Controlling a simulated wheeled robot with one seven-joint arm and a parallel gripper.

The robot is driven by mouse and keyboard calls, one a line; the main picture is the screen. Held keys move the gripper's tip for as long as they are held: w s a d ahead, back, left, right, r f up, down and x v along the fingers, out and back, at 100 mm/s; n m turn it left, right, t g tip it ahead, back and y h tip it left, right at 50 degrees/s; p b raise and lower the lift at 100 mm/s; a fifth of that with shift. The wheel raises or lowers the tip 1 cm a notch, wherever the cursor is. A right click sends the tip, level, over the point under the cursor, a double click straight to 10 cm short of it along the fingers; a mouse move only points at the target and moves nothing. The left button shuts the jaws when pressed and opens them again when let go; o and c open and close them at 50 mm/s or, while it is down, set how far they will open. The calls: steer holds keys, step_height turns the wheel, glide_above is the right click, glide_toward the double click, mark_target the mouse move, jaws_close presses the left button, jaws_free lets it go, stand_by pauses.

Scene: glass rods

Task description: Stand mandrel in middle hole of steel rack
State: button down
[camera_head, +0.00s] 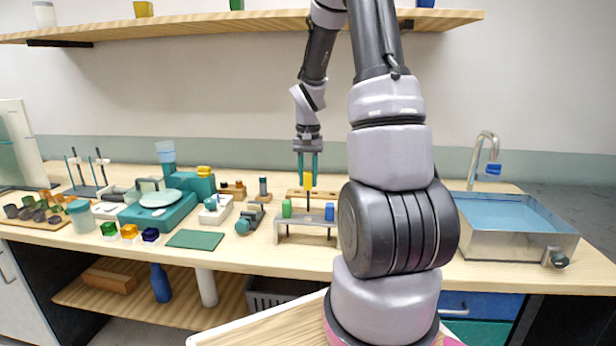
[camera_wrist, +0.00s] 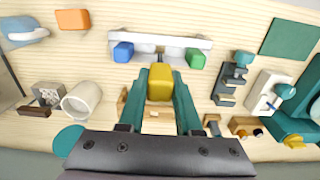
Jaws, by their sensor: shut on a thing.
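The mandrel has a yellow handle (camera_head: 308,181), also seen in the wrist view (camera_wrist: 161,82). My gripper (camera_head: 308,172) is shut on this handle with its teal fingers (camera_wrist: 160,98) on either side. The thin dark shaft points down at the middle of the steel rack (camera_head: 306,222). I cannot tell whether its tip is in the middle hole or just above it. A green-handled piece (camera_head: 287,208) stands at the rack's left and a blue-handled piece (camera_head: 329,211) at its right. The rack also shows in the wrist view (camera_wrist: 178,41).
A wooden block stand (camera_head: 296,193) lies behind the rack. A teal motor-like device (camera_head: 249,219) and a green mat (camera_head: 195,239) lie to the left. A water-filled steel basin (camera_head: 520,240) is at the right. A shelf (camera_head: 230,21) runs above.

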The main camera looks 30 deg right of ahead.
mark_target(308, 207)
steer(key=shift+f, duration=0.1)
steer(key=shift+f, duration=4.8)
steer(key=c, duration=0.5)
jaws_free()
